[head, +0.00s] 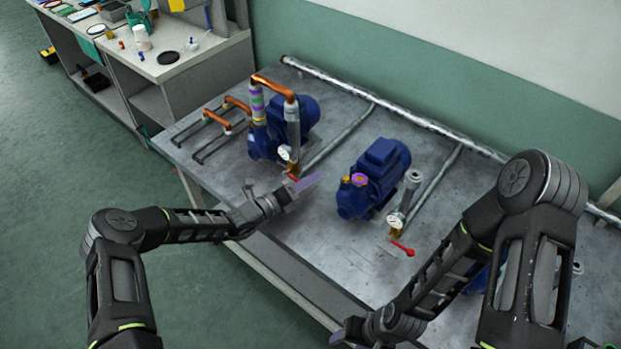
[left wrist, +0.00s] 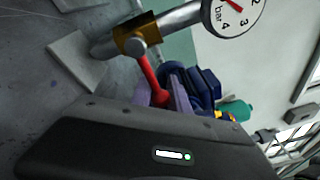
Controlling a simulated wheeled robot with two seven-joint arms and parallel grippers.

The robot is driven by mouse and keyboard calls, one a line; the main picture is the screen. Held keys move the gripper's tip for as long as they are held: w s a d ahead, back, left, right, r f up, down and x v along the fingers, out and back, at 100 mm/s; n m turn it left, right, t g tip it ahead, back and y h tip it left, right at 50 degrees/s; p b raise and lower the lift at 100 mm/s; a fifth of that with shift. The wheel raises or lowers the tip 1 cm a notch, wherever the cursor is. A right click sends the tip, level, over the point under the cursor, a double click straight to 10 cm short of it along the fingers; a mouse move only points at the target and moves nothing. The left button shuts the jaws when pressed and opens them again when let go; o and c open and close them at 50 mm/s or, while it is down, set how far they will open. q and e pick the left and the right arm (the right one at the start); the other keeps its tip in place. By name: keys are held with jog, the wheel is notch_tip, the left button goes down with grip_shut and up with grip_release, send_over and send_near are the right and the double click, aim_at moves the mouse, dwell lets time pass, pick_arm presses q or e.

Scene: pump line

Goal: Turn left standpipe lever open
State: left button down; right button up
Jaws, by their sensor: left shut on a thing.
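The left standpipe (head: 292,128) rises beside the left blue pump (head: 264,140), with a small white gauge (head: 284,153) low on it. Its red lever (head: 292,177) is mostly hidden by my left gripper (head: 306,183) in the head view. In the left wrist view the red lever (left wrist: 150,76) runs from the brass valve (left wrist: 128,40) down between the purple fingers of my left gripper (left wrist: 160,97), which are shut on it. The gauge dial (left wrist: 235,14) shows there too. My right gripper (head: 347,334) is low at the bottom of the head view, its jaws unclear.
A second blue pump (head: 372,178) stands to the right, with its own standpipe (head: 408,190) and red lever (head: 403,248). A metal table (head: 330,250) carries the pumps. Copper pipes (head: 237,103) lie behind left. A cluttered workbench (head: 205,48) stands at the far left.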

pick_arm(q)
jog(key=shift+w+r, duration=0.1)
jog(key=shift+r, duration=0.15)
dwell(0.5)
jog(key=f+m, duration=0.1)
jog(key=m+b, duration=0.1)
jog(key=shift+w+a+f+m, duration=0.1)
jog(key=shift+a+f+m, duration=0.05)
jog(key=shift+f+m, duration=0.2)
jog(key=shift+w+a+f+m+y, duration=0.1)
jog(key=shift+f+m+y, duration=0.3)
jog(key=shift+m, duration=0.35)
jog(key=shift+r, duration=0.1)
jog(key=c, duration=1.5)
grip_release()
jog(key=shift+o, duration=1.2)
jog(key=shift+f, duration=0.2)
